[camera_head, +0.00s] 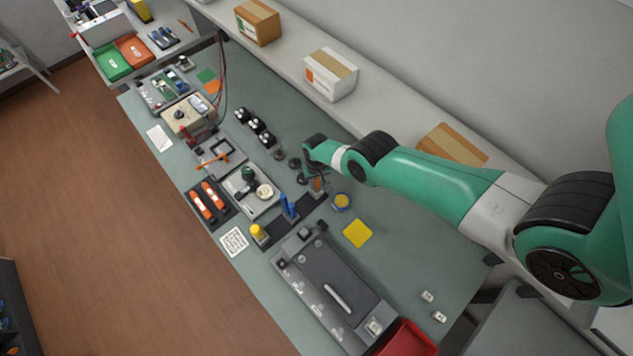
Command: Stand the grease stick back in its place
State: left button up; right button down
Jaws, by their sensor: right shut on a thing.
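A dark narrow holder strip (275,236) lies across the bench. A yellow item (257,232) stands at its near left end and blue items (289,206) stand near its middle. My right gripper (317,178) is over the far right end of the strip, pointing down. It is shut on a small orange-brown thing (318,185), which looks like the grease stick. The gripper partly hides it. I cannot tell whether its lower end is in the strip or just above it. My left gripper is out of view.
A large grey machine (327,290) fills the front. A tray with a dark green item (251,190) lies left of the strip. Open bench lies right of the cloth.

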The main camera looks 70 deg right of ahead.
jog(key=shift+f+b, duration=0.4)
jog(key=shift+f, duration=0.05)
jog(key=c, duration=0.6)
grip_release()
jog(key=shift+r, duration=0.15)
notch_tip(320, 180, up, 12)
jog(key=p, duration=1.1)
jog(key=shift+f+p, duration=0.2)
jog(key=shift+p, duration=0.1)
jog(key=shift+f, duration=0.1)
